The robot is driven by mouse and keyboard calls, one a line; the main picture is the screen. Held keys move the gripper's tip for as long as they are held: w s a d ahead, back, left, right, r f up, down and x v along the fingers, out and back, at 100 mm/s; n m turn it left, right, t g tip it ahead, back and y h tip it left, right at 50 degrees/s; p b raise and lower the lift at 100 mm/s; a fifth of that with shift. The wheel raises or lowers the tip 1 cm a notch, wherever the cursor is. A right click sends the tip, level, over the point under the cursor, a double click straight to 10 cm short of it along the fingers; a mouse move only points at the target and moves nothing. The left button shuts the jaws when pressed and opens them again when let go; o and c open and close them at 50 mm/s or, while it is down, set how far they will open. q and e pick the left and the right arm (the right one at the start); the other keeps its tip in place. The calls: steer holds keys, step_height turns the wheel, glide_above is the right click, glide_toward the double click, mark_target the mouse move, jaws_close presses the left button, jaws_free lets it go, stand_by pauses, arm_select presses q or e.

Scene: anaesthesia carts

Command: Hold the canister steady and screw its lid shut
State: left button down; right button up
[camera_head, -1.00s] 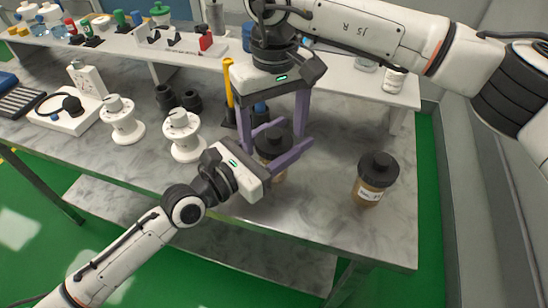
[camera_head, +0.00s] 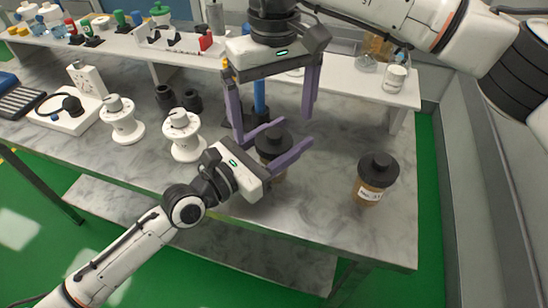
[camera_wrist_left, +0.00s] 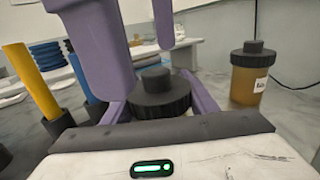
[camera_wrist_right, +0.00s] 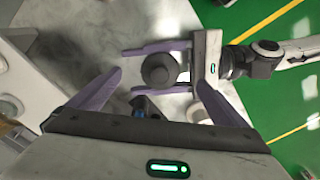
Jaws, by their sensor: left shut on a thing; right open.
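The canister (camera_head: 279,176) stands upright near the table's front edge, mostly hidden behind my left gripper. Its black knobbed lid (camera_head: 272,142) sits on top; I cannot tell how tightly it is seated. The lid also shows in the left wrist view (camera_wrist_left: 158,97) and in the right wrist view (camera_wrist_right: 159,71). My left gripper (camera_head: 286,141) is shut on the canister, its purple fingers on either side below the lid. My right gripper (camera_head: 271,122) is open and empty, pointing down above and slightly behind the lid, apart from it.
A second amber jar (camera_head: 372,182) with a black lid and label stands to the right. White spools (camera_head: 184,138) stand to the left. A blue post (camera_head: 259,95) and a yellow post (camera_wrist_left: 30,80) are close behind. A raised white shelf (camera_head: 350,86) runs along the back.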

mark_target(260, 154)
step_height(260, 154, up, 12)
stand_by(0.4)
arm_select(q)
steer(key=c, duration=0.6)
jaws_free()
steer(key=shift+c, duration=0.2)
steer(key=b+v, duration=0.1)
steer(key=v, duration=0.8)
steer(key=shift+s+a+f, duration=0.1)
steer(key=shift+s+a, duration=0.35)
steer(key=shift+a, duration=0.05)
arm_select(e)
steer(key=shift+f, duration=0.7)
